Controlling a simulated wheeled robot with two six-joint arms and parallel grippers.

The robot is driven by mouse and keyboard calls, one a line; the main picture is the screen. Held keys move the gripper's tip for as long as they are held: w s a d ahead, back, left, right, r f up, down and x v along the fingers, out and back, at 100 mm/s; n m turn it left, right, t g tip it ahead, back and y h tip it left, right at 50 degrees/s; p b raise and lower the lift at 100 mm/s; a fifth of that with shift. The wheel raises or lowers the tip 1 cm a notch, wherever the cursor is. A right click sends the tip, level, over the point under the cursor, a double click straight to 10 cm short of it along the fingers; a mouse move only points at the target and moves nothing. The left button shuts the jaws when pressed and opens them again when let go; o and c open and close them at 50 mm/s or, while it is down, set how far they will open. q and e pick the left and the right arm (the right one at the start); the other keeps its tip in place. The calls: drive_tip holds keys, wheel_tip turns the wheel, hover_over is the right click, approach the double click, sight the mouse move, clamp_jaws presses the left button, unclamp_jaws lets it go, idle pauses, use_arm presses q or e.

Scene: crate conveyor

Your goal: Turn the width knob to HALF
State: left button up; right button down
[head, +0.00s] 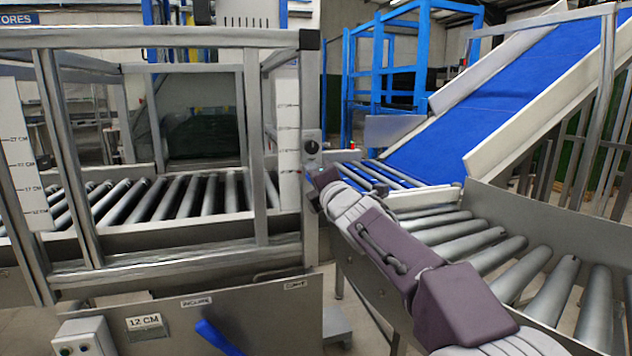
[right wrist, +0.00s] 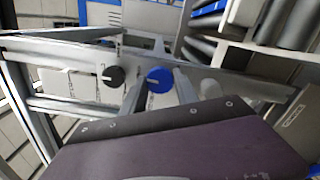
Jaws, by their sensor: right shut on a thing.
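A black round knob (head: 312,146) with a white mark sits on a plate on the metal post in the head view. In the right wrist view the black knob (right wrist: 114,76) is left of a blue knob (right wrist: 159,79) with a pale mark. A whitish knob (right wrist: 210,88) is further right. My right gripper (head: 320,178) is at the post, just below the black knob. In the right wrist view its fingers (right wrist: 160,88) are shut on the blue knob, which is mostly hidden in the head view. I cannot read which knob sets width. My left gripper is out of view.
A metal frame (head: 155,42) surrounds the roller conveyor (head: 190,195) left of the post. More rollers (head: 470,245) run under my right arm. A blue belt (head: 490,105) slopes up behind. A "12 CM" label (head: 145,322) and a blue lever (head: 217,338) are on the front panel.

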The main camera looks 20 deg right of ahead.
drive_tip(key=shift+n, duration=0.5)
drive_tip(key=c, duration=0.9)
unclamp_jaws()
drive_tip(key=s, duration=0.9)
drive_tip(key=shift+d, duration=0.15)
